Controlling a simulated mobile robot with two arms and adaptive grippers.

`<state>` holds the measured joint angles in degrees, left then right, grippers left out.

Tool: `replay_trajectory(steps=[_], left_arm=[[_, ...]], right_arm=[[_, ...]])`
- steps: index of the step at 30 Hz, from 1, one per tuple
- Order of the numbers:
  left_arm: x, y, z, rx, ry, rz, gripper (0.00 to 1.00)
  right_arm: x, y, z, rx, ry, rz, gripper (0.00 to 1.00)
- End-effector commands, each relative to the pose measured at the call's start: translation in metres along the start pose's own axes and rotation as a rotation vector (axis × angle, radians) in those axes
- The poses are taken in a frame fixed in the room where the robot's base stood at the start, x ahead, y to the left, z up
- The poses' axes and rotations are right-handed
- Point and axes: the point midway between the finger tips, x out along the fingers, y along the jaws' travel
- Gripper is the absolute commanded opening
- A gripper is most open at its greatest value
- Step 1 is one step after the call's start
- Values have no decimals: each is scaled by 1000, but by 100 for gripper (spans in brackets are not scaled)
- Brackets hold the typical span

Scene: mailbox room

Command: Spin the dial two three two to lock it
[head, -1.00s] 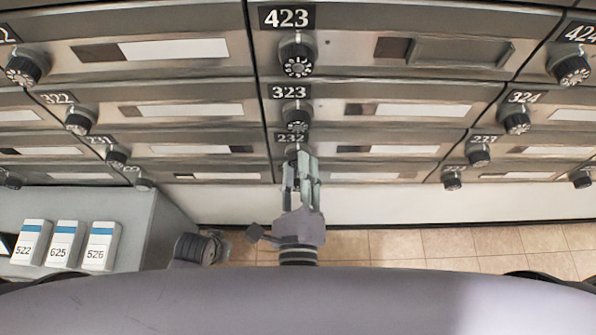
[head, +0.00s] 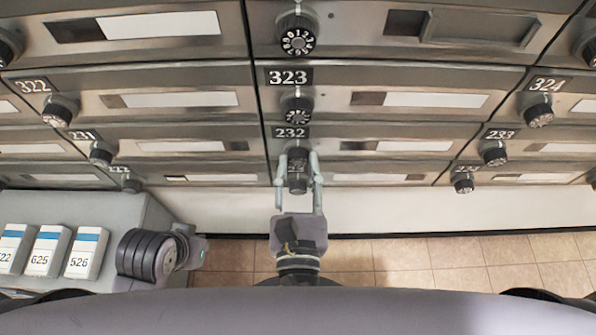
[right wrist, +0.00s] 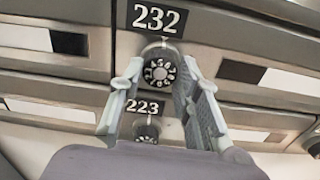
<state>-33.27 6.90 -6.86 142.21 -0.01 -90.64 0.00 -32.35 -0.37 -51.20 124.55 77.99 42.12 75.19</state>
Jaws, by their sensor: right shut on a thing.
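The black dial (head: 297,161) with white numerals sits under the 232 plate (head: 291,133) in the head view. In the right wrist view, the same dial (right wrist: 158,73) is in the middle, below its 232 plate (right wrist: 157,20). My right gripper (head: 298,167) reaches up from below with one finger on each side of this dial, shut on it. In the right wrist view, the fingers (right wrist: 158,78) flank the dial, and its numerals face me. I cannot read exactly which number is at the top mark.
The 323 dial (head: 297,110) is just above, and the 223 dial (right wrist: 147,130) is just below in the right wrist view. Numbered boxes (head: 48,252) stand on a grey surface (head: 125,207) at left. Tiled floor (head: 448,252) lies below the mailboxes.

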Motion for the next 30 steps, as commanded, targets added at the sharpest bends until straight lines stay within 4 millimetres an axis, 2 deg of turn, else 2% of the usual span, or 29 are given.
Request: replay_trajectory(steps=[7, 21, 22, 30], left_arm=[[6, 0, 2, 0, 1, 0, 0], [6, 0, 0, 0, 6, 0, 0], [6, 0, 0, 0, 6, 0, 0], [6, 0, 0, 0, 7, 1, 0]], right_arm=[[0, 0, -1, 64, 1, -1, 3], [0, 0, 0, 74, 2, -1, 3], [0, 0, 0, 74, 2, -1, 32], [0, 0, 0, 74, 1, -1, 50]])
